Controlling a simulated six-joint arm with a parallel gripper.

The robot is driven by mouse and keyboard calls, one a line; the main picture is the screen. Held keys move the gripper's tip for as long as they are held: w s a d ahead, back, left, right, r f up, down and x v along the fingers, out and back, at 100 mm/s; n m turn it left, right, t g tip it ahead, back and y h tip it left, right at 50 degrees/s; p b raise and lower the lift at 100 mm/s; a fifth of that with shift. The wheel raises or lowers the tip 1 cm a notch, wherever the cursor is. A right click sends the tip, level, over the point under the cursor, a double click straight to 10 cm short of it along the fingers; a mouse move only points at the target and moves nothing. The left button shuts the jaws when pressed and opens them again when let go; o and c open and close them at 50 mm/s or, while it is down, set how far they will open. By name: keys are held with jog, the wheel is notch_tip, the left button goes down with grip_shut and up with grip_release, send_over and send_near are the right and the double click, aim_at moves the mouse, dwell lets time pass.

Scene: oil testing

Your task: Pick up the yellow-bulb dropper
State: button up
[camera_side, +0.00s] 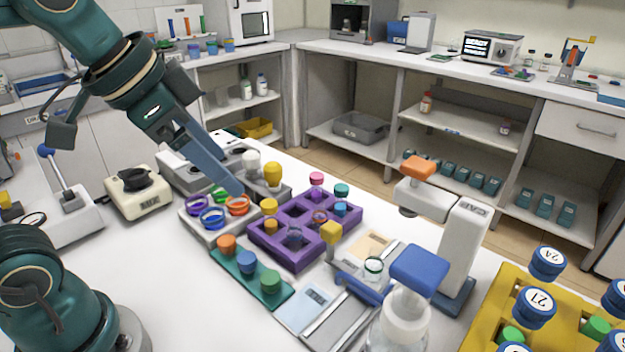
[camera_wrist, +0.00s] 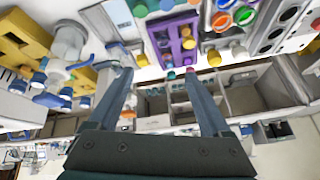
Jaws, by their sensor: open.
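The yellow-bulb dropper (camera_side: 273,174) stands upright in a small grey holder (camera_side: 270,194), beside a white-bulb dropper (camera_side: 252,160). In the wrist view, a yellow bulb (camera_wrist: 214,58) that appears to be the same dropper shows to the right of the fingers, next to a white bulb (camera_wrist: 239,51). My gripper (camera_side: 238,190) reaches down from the upper left, its tips in front and left of the dropper in the side view. In the wrist view my gripper (camera_wrist: 158,72) is open with nothing held between the fingers. The dropper's lower part is hidden by the holder.
A white tray with coloured rings (camera_side: 212,218) lies below the fingertips. A purple rack (camera_side: 300,255) with coloured caps is right of it, and a green strip with capped vials (camera_side: 247,262) is in front. A white instrument (camera_side: 455,235) stands farther right.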

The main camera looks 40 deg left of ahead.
jog(key=w+a+r+m, duration=0.1)
jog(key=w+a, duration=0.2)
jog(key=w, duration=0.5)
jog(key=g, duration=0.2)
send_over(270, 164)
jog(key=s+d, duration=0.1)
jog(key=d, duration=0.2)
notch_tip(270, 164, down, 6)
jog(key=shift+g+h, duration=0.4)
jog(key=shift+g, duration=0.1)
jog(key=a+f, duration=0.1)
jog(key=f, duration=0.1)
jog(key=a+f, duration=0.2)
jog(key=f, duration=0.1)
jog(key=shift+a+f, duration=0.15)
jog(key=shift+f, duration=0.2)
jog(key=shift+x, duration=2.3)
jog(key=c, duration=0.8)
